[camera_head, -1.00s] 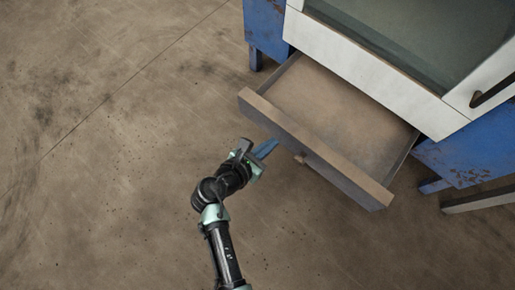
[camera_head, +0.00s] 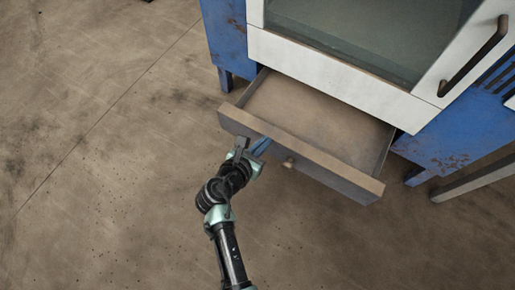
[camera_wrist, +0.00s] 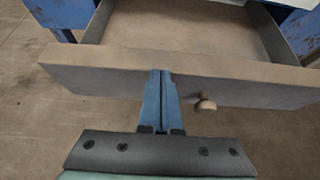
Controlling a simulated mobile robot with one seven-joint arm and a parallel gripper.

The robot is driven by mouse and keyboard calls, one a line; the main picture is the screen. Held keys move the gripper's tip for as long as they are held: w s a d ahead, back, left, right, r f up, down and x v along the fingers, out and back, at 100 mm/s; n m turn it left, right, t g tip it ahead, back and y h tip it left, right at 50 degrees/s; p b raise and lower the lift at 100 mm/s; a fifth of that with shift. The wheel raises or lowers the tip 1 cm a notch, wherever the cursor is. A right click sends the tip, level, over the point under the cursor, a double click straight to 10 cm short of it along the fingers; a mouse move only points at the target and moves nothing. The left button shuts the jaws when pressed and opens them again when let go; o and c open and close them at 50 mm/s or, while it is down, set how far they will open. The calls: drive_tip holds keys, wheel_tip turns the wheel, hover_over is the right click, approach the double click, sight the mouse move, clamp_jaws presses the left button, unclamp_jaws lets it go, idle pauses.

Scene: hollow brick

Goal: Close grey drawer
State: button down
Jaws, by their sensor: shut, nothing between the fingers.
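The grey drawer (camera_head: 318,118) is pulled out of the lower part of a white and blue cabinet, and its inside looks empty. Its front panel (camera_head: 330,172) carries a small round knob (camera_head: 289,163). My gripper (camera_head: 263,143) is shut and empty, at the drawer's front, left of the knob. In the wrist view the blue fingers (camera_wrist: 161,78) are together, with their tips at the front panel (camera_wrist: 110,80) and the knob (camera_wrist: 206,103) to their right. I cannot tell whether the tips touch the panel.
The cabinet's white body (camera_head: 340,72) with a glass front stands above the drawer, with a dark handle (camera_head: 472,58) at right. Blue legs (camera_head: 225,80) stand beside the drawer. A grey bar (camera_head: 470,180) lies at right. The floor at left is clear.

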drive_tip(key=w+d+b, duration=0.3)
drive_tip(key=w+d, duration=0.9)
drive_tip(key=w, duration=0.4)
drive_tip(key=shift+w+r, duration=0.2)
drive_tip(key=shift+w, duration=0.1)
drive_tip(key=shift+d, duration=0.1)
